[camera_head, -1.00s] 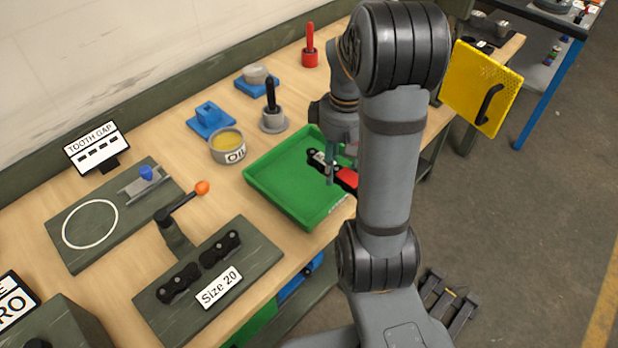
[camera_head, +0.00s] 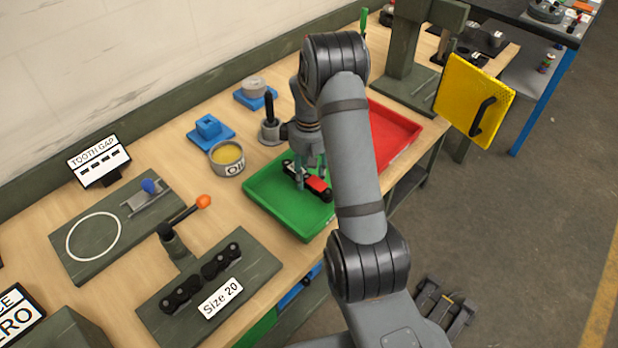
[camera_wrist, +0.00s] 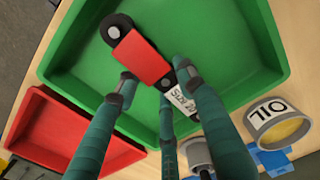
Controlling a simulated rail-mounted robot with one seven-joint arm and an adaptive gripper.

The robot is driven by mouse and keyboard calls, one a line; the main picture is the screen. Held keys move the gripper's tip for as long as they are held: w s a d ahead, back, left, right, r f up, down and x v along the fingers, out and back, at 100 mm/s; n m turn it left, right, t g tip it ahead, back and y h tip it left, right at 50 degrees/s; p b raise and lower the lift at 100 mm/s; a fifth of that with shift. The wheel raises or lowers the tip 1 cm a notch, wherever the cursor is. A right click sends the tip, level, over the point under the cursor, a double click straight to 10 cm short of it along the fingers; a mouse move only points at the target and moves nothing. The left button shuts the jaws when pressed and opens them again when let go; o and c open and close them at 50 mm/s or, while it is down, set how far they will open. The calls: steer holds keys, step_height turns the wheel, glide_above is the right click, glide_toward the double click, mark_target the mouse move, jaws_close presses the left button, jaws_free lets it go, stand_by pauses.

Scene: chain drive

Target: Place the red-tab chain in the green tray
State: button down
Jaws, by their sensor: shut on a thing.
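The red-tab chain (camera_head: 319,188) is a short dark chain with a red block and a white label. In the wrist view the chain (camera_wrist: 140,57) lies across my gripper's fingers, its red block facing up and its label reading "Size 20". My gripper (camera_head: 308,178) is shut on it; its teal fingers (camera_wrist: 150,82) close around the red block and label end. The green tray (camera_head: 283,207) is directly beneath, and the chain is over its floor, within the rim. I cannot tell whether the chain touches the floor. My arm hides the tray's right part.
A red tray (camera_head: 392,130) lies right of the green one. A "Size 20" fixture board (camera_head: 215,285) with dark chain pieces is at the front left. A yellow panel (camera_head: 470,95) stands at right.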

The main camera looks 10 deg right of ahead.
mark_target(309, 175)
steer(key=shift+f, duration=1)
steer(key=shift+f, duration=0.1)
steer(key=c, duration=1.1)
jaws_free()
step_height(309, 175, up, 12)
steer(key=shift+r, duration=0.15)
